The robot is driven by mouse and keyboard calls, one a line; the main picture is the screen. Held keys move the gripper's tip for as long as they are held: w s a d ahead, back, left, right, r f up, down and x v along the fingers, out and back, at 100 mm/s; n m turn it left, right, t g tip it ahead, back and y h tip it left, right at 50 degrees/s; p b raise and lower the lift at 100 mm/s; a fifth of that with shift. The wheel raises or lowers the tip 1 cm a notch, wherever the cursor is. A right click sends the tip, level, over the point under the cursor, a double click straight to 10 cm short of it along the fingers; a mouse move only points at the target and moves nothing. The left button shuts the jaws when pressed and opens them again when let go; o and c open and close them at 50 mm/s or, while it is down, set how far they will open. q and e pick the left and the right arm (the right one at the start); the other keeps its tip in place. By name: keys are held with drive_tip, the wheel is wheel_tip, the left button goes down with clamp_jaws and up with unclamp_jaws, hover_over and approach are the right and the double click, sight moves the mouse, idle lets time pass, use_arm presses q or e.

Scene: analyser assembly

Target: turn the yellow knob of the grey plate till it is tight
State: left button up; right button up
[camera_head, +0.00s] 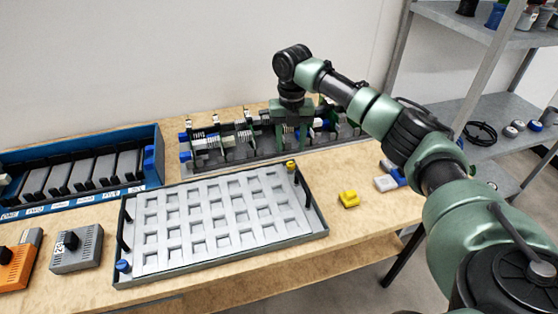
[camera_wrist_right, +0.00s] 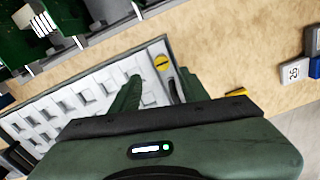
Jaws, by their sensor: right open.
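The grey plate (camera_head: 200,222), with rows of square pockets, lies in a dark-rimmed tray in the middle of the bench. Its yellow knob (camera_head: 291,164) is at the far right corner. A blue knob (camera_head: 123,266) is at the near left corner. My right gripper (camera_head: 291,128) points down and appears in front of the rear rack in the head view. In the right wrist view the yellow knob (camera_wrist_right: 162,62) shows with a slot, beyond and roughly between the open, empty fingers (camera_wrist_right: 163,76). I cannot tell its exact height above the knob. My left gripper is not in view.
A rack with green boards (camera_head: 222,140) stands behind the plate. A blue crate (camera_head: 150,135) is at left, with grey (camera_head: 78,252) and orange (camera_head: 15,268) modules in front. A yellow block (camera_head: 348,199) and a grey-blue part (camera_head: 386,182) lie right of the plate.

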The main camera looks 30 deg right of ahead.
sight(291, 164)
drive_tip(key=shift+w+d, duration=0.2)
drive_tip(key=shift+w, duration=0.05)
drive_tip(key=shift+s+f, duration=0.1)
drive_tip(key=shift+s, duration=0.05)
drive_tip(key=f, duration=0.1)
drive_tip(key=s+f, duration=0.1)
drive_tip(key=f, duration=0.1)
drive_tip(key=shift+f, duration=0.25)
drive_tip(key=shift+w+f, duration=0.25)
drive_tip(key=shift+f, duration=1.45)
clamp_jaws()
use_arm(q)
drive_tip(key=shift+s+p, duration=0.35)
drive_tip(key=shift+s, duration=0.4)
